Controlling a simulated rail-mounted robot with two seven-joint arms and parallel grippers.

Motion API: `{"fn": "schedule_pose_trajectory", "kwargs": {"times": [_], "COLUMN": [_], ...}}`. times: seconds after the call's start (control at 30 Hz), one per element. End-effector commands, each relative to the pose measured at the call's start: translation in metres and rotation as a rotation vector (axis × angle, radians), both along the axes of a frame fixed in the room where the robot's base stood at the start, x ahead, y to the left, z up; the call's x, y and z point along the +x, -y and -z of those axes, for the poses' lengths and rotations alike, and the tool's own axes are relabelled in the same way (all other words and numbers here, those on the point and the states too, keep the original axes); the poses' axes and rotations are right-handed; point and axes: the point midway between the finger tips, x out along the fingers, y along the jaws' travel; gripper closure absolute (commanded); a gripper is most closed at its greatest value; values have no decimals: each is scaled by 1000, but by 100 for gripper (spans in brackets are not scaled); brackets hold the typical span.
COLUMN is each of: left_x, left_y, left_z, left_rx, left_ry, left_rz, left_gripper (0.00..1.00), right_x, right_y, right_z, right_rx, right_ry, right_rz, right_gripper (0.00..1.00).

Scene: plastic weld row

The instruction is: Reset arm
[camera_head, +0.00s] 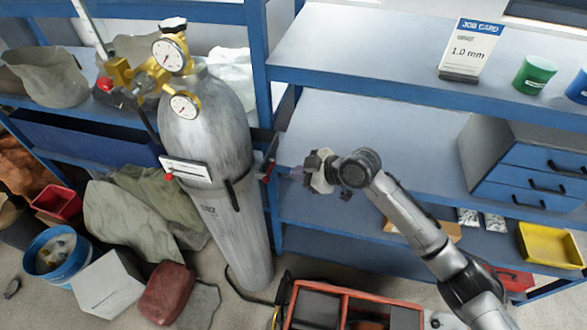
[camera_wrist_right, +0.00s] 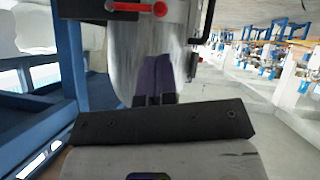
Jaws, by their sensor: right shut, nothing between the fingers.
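My right arm comes in from the right in the head view. Its gripper (camera_head: 294,172) is in front of the blue shelf unit, to the right of the grey gas cylinder (camera_head: 207,130). In the wrist view the purple and dark fingers (camera_wrist_right: 155,98) are together with nothing between them. The cylinder (camera_wrist_right: 112,60) stands behind the fingers there, with a red-handled part (camera_wrist_right: 135,8) at the top edge. I see no contact between the gripper and the cylinder. My left gripper is not in view.
Blue shelves (camera_head: 350,115) stand behind my gripper. A job card (camera_head: 470,48) reading 1.0 mm, a green pot (camera_head: 534,75), a drawer cabinet (camera_head: 530,165) and a yellow tray (camera_head: 553,246) are on them. A red-edged toolbox (camera_head: 375,299) is below. Gauges (camera_head: 171,55) top the cylinder.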

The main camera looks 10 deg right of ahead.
Motion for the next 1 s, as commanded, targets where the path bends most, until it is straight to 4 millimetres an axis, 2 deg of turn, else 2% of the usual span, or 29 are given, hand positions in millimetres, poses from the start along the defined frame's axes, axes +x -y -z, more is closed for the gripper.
{"fn": "schedule_pose_trajectory", "kwargs": {"times": [0.1,0.77,0.9,1.0], "left_x": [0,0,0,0], "left_y": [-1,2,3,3], "left_z": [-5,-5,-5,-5], "left_rx": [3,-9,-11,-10], "left_ry": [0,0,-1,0], "left_rz": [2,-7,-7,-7], "left_gripper": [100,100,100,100], "right_x": [-3,-3,-6,-7], "right_y": [2,3,4,16], "right_z": [-4,-4,0,11], "right_rx": [1,6,29,-35], "right_ry": [0,-9,-98,-186], "right_rz": [-2,4,50,148], "right_gripper": [100,100,100,100]}}
